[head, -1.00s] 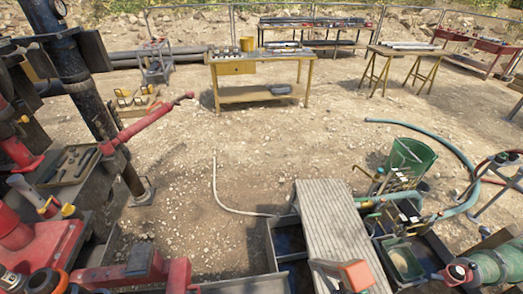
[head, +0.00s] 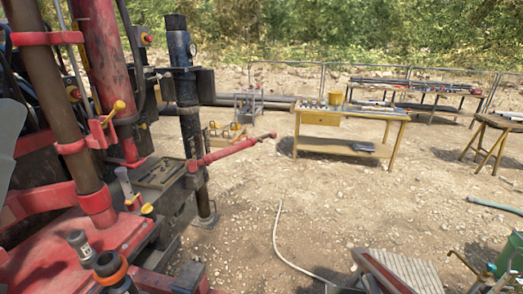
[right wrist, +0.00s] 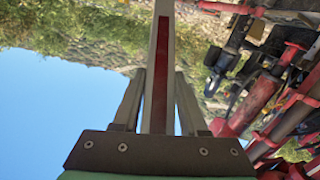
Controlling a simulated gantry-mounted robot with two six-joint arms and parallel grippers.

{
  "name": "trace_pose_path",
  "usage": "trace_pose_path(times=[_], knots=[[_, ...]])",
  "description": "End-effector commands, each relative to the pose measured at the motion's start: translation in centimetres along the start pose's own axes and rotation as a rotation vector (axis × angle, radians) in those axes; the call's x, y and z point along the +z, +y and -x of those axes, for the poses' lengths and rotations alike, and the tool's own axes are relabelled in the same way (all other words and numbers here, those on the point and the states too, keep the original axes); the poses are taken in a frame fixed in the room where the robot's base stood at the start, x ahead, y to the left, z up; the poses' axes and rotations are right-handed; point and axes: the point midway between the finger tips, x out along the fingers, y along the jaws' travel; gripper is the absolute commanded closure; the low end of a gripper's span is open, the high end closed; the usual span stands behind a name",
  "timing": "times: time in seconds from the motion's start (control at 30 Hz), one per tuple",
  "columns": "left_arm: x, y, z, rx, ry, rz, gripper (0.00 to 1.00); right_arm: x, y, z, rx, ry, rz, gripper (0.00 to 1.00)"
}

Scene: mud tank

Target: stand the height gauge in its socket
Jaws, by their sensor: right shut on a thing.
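The height gauge (right wrist: 160,48), a long pale bar with a dark red stripe, is between the two fingers of my right gripper (right wrist: 158,78) in the right wrist view. The gripper is shut on it, and the bar runs out past the fingertips to the top edge. In the head view a dark red, pale-edged bar (head: 382,272) at the bottom right looks like the same gauge. The fingers around it are not clear there. I cannot make out the socket in either view. My left gripper is not in view.
Red drilling machinery (head: 95,240) fills the left, with a red arm (head: 232,149) reaching out. A ribbed grey board (head: 412,268) and part of a green bucket (head: 510,255) are at the lower right. A yellow workbench (head: 350,118) stands behind. The gravel between is mostly clear.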

Motion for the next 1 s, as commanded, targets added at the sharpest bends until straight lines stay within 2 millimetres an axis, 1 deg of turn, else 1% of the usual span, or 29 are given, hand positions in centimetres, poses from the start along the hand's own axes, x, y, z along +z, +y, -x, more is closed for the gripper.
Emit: trace_pose_path(times=[0.03,0.1,0.2,0.3,0.4,0.5,0.63,0.67,0.77,0.87,0.9,0.97,1.0], knots=[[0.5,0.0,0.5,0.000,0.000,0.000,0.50,-1.1,-0.2,-0.2,-0.001,0.037,0.002,1.00],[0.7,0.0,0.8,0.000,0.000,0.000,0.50,-2.6,-0.4,-0.3,-0.002,0.074,0.002,1.00],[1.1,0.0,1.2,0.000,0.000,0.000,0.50,-4.5,-0.8,-0.4,-0.005,0.122,0.000,1.00],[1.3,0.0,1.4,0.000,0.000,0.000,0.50,-5.9,-1.0,-0.4,-0.006,0.157,-0.002,1.00],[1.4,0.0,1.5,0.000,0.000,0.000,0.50,-6.8,-1.1,-0.3,-0.008,0.178,-0.003,1.00],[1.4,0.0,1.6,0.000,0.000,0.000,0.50,-7.3,-1.2,-0.3,-0.009,0.189,-0.004,1.00],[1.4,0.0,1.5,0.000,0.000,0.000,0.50,-7.2,-1.2,-0.3,-0.009,0.189,-0.005,1.00],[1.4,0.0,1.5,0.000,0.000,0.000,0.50,-6.9,-1.3,-0.3,-0.009,0.187,-0.005,1.00],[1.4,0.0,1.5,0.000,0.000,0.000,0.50,-4.7,-1.9,-0.2,-0.008,0.180,-0.011,1.00],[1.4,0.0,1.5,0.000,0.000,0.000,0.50,-0.6,-3.1,0.4,-0.006,0.171,-0.019,1.00],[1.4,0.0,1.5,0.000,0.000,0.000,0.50,1.5,-3.8,1.0,-0.006,0.168,-0.022,1.00],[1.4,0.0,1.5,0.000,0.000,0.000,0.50,4.6,-4.7,2.1,-0.007,0.166,-0.024,1.00],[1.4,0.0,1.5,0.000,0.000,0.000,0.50,6.6,-5.3,3.1,-0.007,0.167,-0.023,1.00]])
